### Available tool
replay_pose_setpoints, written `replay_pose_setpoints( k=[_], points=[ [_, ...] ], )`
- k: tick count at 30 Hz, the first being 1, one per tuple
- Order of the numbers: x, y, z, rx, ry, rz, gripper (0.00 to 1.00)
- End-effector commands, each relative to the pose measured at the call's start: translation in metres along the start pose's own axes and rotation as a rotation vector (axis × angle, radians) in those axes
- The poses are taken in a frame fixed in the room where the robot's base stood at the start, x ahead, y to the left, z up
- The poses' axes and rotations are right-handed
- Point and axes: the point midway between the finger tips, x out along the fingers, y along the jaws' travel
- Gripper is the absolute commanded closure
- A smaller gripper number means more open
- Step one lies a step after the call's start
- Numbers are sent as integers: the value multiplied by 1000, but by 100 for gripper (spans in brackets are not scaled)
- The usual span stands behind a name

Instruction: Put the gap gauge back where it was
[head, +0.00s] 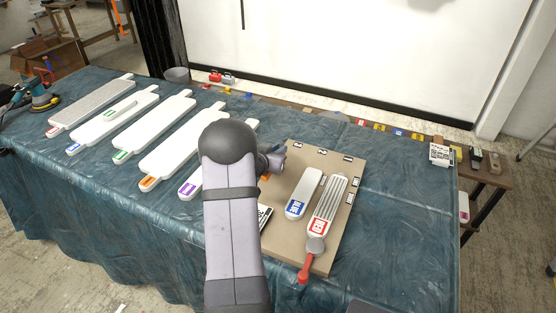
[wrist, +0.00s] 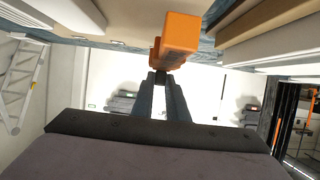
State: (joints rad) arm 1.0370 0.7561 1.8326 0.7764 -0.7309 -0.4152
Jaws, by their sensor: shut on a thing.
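My gripper (wrist: 166,76) is shut on an orange block-like thing (wrist: 177,40), which I take to be the gap gauge. In the wrist view it stands out beyond the fingertips, close to the beige board and the pale slabs. In the head view my arm hides most of the gripper, and only a bit of orange shows at the left edge of the beige board (head: 335,165). On the board lie a white piece with a blue label (head: 308,185) and a ribbed piece with a red label (head: 328,200). I cannot tell whether the gauge touches anything.
Several long white slabs with coloured labels, one being the orange-labelled slab (head: 175,150), lie left of my arm. A red-handled tool with a grey round head (head: 315,246) lies at the board's near edge. The blue-green cloth (head: 395,210) is clear right of the board.

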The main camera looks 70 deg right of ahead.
Motion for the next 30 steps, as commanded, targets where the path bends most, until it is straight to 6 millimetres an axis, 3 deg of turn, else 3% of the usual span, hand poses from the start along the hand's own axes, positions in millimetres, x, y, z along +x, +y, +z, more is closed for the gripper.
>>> replay_pose_setpoints(
  k=[5, 15, 28, 29, 30],
  points=[
    [2, 0, 5, 1, 0, 0, 100],
    [15, 0, 37, 0, 1, -1, 100],
    [17, 0, 42, 1, 1, -1, 100],
    [17, 0, 42, 0, 0, -1, 84],
    [17, 0, 41, 1, 0, -1, 75]
  ],
)
